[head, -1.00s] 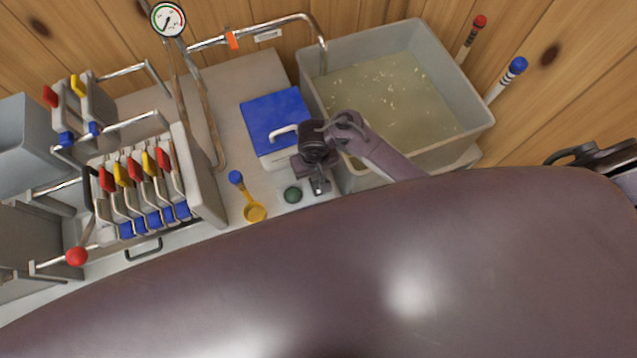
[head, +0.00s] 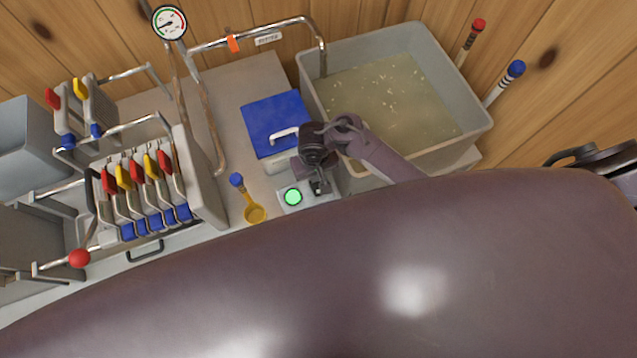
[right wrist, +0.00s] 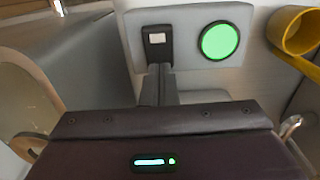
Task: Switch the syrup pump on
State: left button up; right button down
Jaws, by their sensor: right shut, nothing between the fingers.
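The pump's switch box (right wrist: 190,12) is a light grey panel with a dark rocker switch (right wrist: 157,42) and a round lamp (right wrist: 219,41). The lamp is lit bright green, and it also shows lit in the head view (head: 293,197). My right gripper (head: 319,188) is shut and empty, over the switch end of the box. In the right wrist view its fingertips (right wrist: 155,72) are right at the lower edge of the rocker; I cannot tell whether they touch it. My left gripper is not in view.
A yellow scoop (head: 254,213) lies left of the lamp. A blue-lidded box (head: 274,118) stands behind my gripper, and a grey tank of liquid (head: 470,122) is at the right. A frame of levers with coloured grips (head: 205,185) stands at the left. A gauge (head: 169,22) is at the back.

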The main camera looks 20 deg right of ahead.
jog(key=shift+r+p, duration=0.6)
jog(key=shift+r, duration=2.3)
